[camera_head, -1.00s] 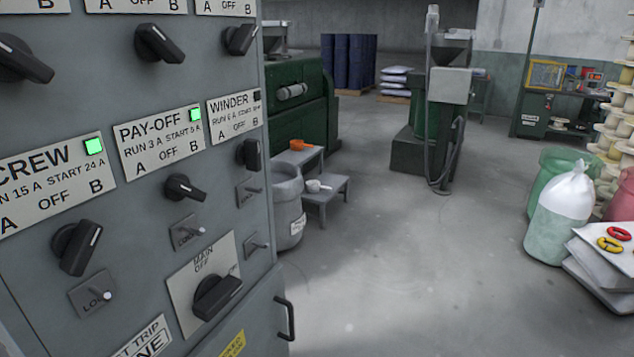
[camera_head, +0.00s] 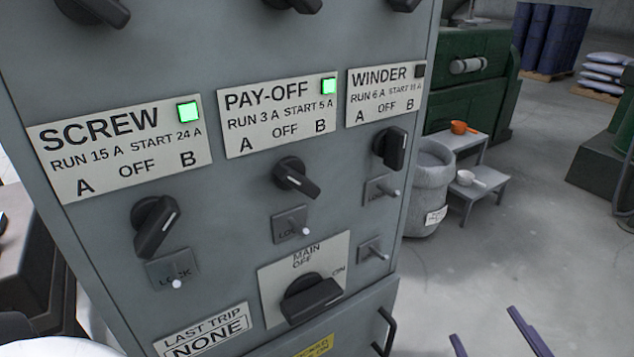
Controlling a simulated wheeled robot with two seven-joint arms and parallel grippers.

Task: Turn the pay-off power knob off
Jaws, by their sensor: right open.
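The pay-off knob (camera_head: 296,178) is a black rotary knob on the grey cabinet, below the PAY-OFF label (camera_head: 278,118). Its white-marked end points to the lower right, toward the B side rather than up at OFF. The green pay-off lamp (camera_head: 329,86) is lit. My right gripper (camera_head: 484,324) shows at the bottom edge as two thin, dark purple fingers spread apart. It is open, with nothing seen between the fingers, to the right of and below the knob in the picture. My left gripper is not in view.
The screw knob (camera_head: 155,226), winder knob (camera_head: 390,147) and main switch (camera_head: 312,298) surround the pay-off knob. A small lock lever (camera_head: 292,224) sits just below it. A cabinet handle (camera_head: 386,332) sticks out at the lower right.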

